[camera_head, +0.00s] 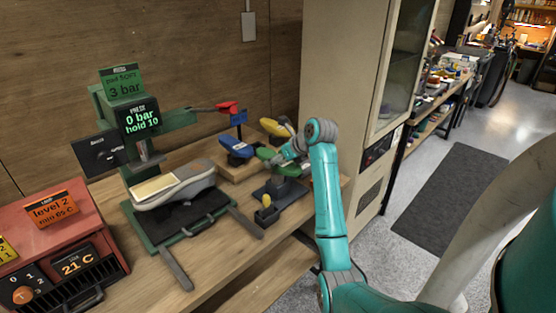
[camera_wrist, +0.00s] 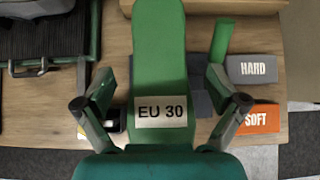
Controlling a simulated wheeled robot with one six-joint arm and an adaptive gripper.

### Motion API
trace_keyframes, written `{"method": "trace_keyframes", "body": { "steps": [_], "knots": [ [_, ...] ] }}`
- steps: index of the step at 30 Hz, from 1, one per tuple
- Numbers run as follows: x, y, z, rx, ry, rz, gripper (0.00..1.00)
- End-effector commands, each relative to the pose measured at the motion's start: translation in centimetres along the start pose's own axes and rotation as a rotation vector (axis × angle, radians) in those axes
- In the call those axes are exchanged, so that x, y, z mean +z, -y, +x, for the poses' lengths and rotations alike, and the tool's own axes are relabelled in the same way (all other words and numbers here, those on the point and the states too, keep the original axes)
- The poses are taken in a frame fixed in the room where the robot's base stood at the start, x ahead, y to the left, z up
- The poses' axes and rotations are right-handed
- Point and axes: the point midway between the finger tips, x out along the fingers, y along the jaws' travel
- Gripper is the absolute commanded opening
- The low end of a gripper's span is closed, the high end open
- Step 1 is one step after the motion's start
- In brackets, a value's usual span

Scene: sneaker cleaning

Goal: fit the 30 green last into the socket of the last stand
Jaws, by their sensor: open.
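The green last (camera_wrist: 160,60) with the "EU 30" label lies lengthwise below my gripper in the wrist view. In the head view the green last (camera_head: 289,168) sits over the dark last stand (camera_head: 280,192). The stand's grey base (camera_wrist: 203,92) shows beside the last in the wrist view. My gripper (camera_wrist: 160,85) is open, with one finger on each side of the last and gaps between. In the head view my gripper (camera_head: 283,157) is at the last. The socket is hidden, so I cannot tell how deep the last sits.
A blue last (camera_head: 236,147) and a yellow last (camera_head: 274,127) stand behind on a wooden block. A press with a sneaker (camera_head: 175,185) is to the left. Grey "HARD" (camera_wrist: 252,68) and orange "SOFT" (camera_wrist: 258,119) blocks lie right of the last, near the table edge.

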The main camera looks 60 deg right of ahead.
Motion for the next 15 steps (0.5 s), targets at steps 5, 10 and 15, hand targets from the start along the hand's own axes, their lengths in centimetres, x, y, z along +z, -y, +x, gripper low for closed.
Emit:
{"method": "trace_keyframes", "body": {
  "steps": [5,10,15],
  "knots": [
    [0.1,0.1,-3.0,-0.003,0.004,-0.001,0.95],
    [0.1,0.1,-6.5,-0.003,0.003,-0.001,0.95],
    [0.1,0.1,-9.3,-0.003,0.002,0.000,0.95]
  ]
}}
